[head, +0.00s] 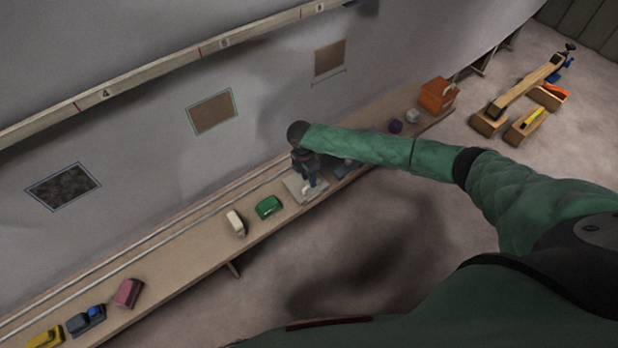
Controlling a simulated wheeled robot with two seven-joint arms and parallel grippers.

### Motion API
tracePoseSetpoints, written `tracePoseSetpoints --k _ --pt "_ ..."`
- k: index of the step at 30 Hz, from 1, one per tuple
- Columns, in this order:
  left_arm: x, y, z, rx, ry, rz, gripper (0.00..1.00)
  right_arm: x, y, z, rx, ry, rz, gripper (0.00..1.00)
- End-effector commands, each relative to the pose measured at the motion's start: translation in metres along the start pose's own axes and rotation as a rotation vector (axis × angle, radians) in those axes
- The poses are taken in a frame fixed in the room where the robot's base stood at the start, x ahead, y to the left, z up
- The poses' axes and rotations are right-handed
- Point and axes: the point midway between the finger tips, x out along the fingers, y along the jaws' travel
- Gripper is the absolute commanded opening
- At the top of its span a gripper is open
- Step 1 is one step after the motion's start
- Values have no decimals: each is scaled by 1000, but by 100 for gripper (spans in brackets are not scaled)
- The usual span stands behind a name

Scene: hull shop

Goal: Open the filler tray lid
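My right arm, in a green sleeve, reaches in from the right over the plank shelf along the hull. My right gripper (309,177) points down at a pale grey, flat tray-like thing (292,188) on the shelf, which looks like the filler tray. A small whitish part (308,192) shows just under the fingertips. The gripper hides part of the tray, and I cannot tell whether it touches it, how the lid stands, or whether the fingers are open. My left gripper is not in view.
On the shelf (190,255) stand a green item (268,207), a cream block (236,223), a maroon block (128,293) and an orange box (436,95). A dark item behind my arm is partly hidden. Wooden stands (530,92) are on the open floor at right.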

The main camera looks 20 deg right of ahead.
Motion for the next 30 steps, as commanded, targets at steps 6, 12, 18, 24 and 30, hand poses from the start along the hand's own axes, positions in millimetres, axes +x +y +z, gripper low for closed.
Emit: tracePoseSetpoints --k 6,12,18,24,30 --pt "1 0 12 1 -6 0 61 14 0 0 1 -1 0 33" --pt "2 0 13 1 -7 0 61 16 0 0 1 -1 1 33" --pt "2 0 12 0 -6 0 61 16 0 0 1 -1 1 11" --pt "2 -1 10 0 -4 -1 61 16 0 0 1 -1 1 0" --pt "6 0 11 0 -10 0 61 16 8 0 2 -1 1 0"
